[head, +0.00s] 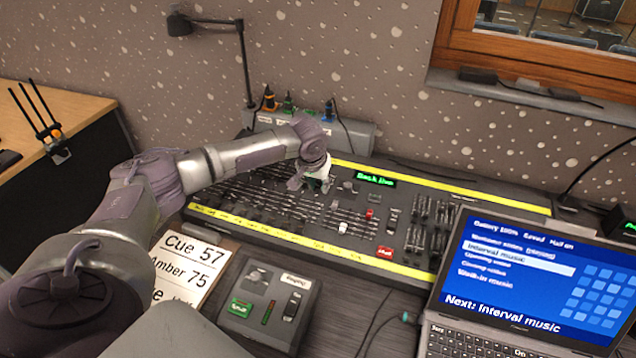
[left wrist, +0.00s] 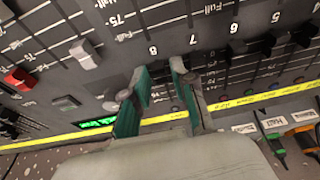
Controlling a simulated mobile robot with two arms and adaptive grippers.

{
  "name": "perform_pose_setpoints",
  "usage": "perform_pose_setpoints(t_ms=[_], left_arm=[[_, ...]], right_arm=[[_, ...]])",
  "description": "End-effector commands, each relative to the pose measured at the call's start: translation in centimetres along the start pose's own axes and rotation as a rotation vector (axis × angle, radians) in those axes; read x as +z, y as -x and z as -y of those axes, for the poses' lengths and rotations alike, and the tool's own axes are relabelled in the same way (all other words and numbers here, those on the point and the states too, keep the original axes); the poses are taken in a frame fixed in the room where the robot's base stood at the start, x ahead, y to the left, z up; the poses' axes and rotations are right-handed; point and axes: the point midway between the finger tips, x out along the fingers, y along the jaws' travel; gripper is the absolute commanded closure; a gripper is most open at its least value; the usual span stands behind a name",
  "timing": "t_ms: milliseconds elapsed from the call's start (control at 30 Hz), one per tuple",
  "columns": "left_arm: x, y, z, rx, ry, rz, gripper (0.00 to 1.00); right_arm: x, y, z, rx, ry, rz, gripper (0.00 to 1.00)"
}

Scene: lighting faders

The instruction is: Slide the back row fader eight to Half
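The lighting console (head: 298,241) lies on the desk with rows of faders and yellow edge strips. My left gripper (head: 318,180) is over its back part, near the green display. In the left wrist view my left gripper (left wrist: 160,68) has its two green-padded fingers apart, with grey panel between them. The tips are just beside the printed number 8 (left wrist: 152,50), on the back row side. I cannot make out the knob of back row fader eight; the fingers may hide it. Black knobs (left wrist: 237,47) of neighbouring faders show to the right. My right gripper is out of view.
An open laptop (head: 520,265) stands at the right, over the console's front corner. A cue sheet (head: 185,265) and a small control box (head: 268,305) lie in front. A desk lamp (head: 180,25) and plugged adapters (head: 270,98) are behind. A white knob (left wrist: 85,50) and red knob (left wrist: 20,78) are left.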

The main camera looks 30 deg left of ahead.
Motion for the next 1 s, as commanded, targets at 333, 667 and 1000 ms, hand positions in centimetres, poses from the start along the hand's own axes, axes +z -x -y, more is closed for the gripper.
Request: perform_pose_setpoints(t_ms=[333, 667, 1000], left_arm=[[0.0, 0.0, 0.0, 0.000, 0.000, 0.000, 1.00], [-1.5, -0.3, 0.0, 0.000, 0.002, -0.004, 1.00], [-2.9, -0.7, 0.0, 0.001, 0.001, -0.003, 1.00]], right_arm=[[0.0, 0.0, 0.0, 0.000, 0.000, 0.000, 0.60], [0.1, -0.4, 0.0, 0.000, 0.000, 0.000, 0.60], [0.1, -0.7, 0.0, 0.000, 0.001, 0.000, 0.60]])
